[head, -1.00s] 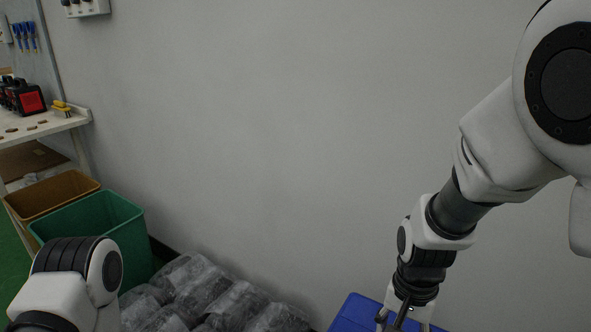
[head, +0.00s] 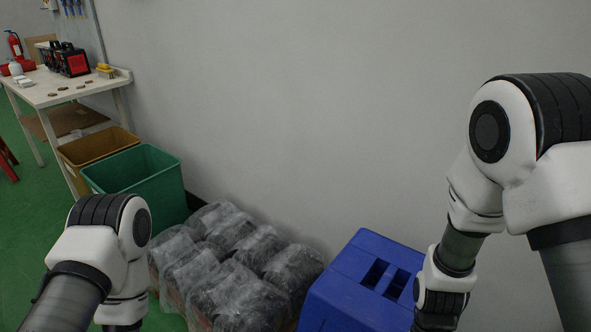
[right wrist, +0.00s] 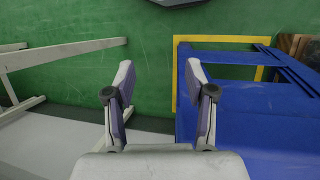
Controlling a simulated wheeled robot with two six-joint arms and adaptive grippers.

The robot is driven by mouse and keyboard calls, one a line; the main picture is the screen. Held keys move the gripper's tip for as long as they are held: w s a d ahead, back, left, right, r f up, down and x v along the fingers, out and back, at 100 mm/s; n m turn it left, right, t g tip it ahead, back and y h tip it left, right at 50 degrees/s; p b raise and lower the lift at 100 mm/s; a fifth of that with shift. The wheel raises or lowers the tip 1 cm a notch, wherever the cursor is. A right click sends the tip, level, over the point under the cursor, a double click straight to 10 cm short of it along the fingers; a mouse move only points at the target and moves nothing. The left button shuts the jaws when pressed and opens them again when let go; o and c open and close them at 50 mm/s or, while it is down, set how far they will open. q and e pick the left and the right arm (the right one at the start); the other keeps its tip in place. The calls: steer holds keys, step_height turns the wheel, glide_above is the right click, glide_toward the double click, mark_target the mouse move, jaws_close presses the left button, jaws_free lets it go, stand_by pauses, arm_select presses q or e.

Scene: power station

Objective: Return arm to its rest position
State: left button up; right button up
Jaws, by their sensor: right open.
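My right arm comes in from the right in the head view, bent downward beside the blue box-like unit (head: 340,290). Its gripper is below the picture there. In the right wrist view my right gripper (right wrist: 160,85) is open, with nothing between its fingers. The blue unit (right wrist: 250,105) lies close to its right finger in that view; I cannot tell whether they touch. My left arm shows at the lower left of the head view, and its gripper is out of view.
Plastic-wrapped bundles (head: 245,290) lie along the grey wall (head: 330,100). A green bin (head: 140,175) and a brown bin (head: 85,155) stand at the left by a white table (head: 60,90). A yellow floor line (right wrist: 178,55) runs beside the blue unit.

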steer(key=s+d+f+n, duration=0.3)
steer(key=s+f+n, duration=0.1)
steer(key=s+f, duration=1.05)
steer(key=w+r+n+t+p, duration=0.1)
steer(key=w+n+t+p, duration=0.15)
steer(key=w+t, duration=0.35)
step_height(320, 180, up, 22)
steer(key=g+p, duration=0.1)
steer(key=p, duration=2.1)
steer(key=shift+w+r+n, duration=0.2)
steer(key=shift+w+n, duration=0.1)
steer(key=shift+n, duration=0.05)
steer(key=shift+w+d+f+b, duration=0.1)
steer(key=shift+f+b, duration=0.2)
steer(key=shift+c, duration=0.3)
